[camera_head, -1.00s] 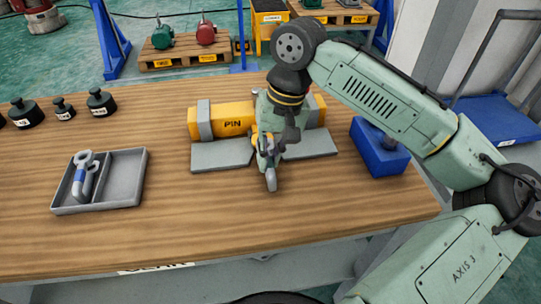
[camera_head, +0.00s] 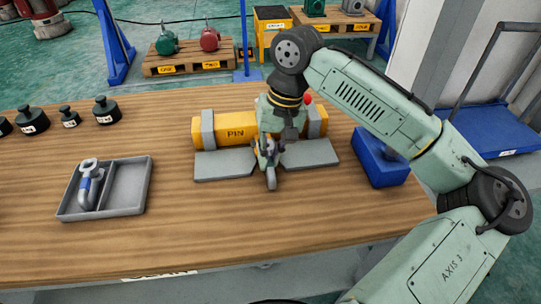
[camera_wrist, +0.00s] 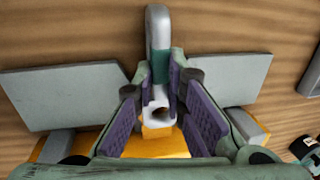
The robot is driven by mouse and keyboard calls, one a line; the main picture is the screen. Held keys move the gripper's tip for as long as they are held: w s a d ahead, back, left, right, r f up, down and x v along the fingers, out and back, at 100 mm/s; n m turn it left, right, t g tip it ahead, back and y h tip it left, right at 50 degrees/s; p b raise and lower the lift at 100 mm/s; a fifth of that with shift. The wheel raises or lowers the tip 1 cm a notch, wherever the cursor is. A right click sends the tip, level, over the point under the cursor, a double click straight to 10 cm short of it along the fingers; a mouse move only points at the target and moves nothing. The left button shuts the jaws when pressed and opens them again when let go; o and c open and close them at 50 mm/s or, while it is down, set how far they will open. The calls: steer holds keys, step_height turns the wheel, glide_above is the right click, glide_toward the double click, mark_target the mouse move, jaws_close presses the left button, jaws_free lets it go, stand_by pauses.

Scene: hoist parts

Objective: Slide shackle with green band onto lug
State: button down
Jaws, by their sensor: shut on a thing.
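My gripper (camera_head: 268,152) is shut on the shackle with the green band (camera_head: 271,180), at the front of the yellow beam marked PIN (camera_head: 225,133). In the wrist view the shackle's grey bow (camera_wrist: 158,28) points away from the beam. Its green band (camera_wrist: 160,66) and pale eye end (camera_wrist: 157,108) lie between the purple finger pads. The eye end meets or overlaps a yellow-orange lug (camera_wrist: 160,146) on the beam side. I cannot tell whether the eyes straddle the lug.
A grey tray (camera_head: 128,187) at left holds a blue-banded shackle (camera_head: 88,185). Grey plates (camera_head: 222,166) lie before the beam. Dark weights (camera_head: 107,110) stand at the back left. The table's front middle is clear.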

steer(key=shift+w+a, duration=0.15)
steer(key=shift+w, duration=0.35)
steer(key=c, duration=1.6)
jaws_free()
steer(key=shift+o, duration=0.2)
step_height(320, 180, up, 12)
steer(key=d, duration=0.2)
steer(key=shift+w+d, duration=0.15)
steer(key=shift+w, duration=0.25)
steer(key=shift+f, duration=0.1)
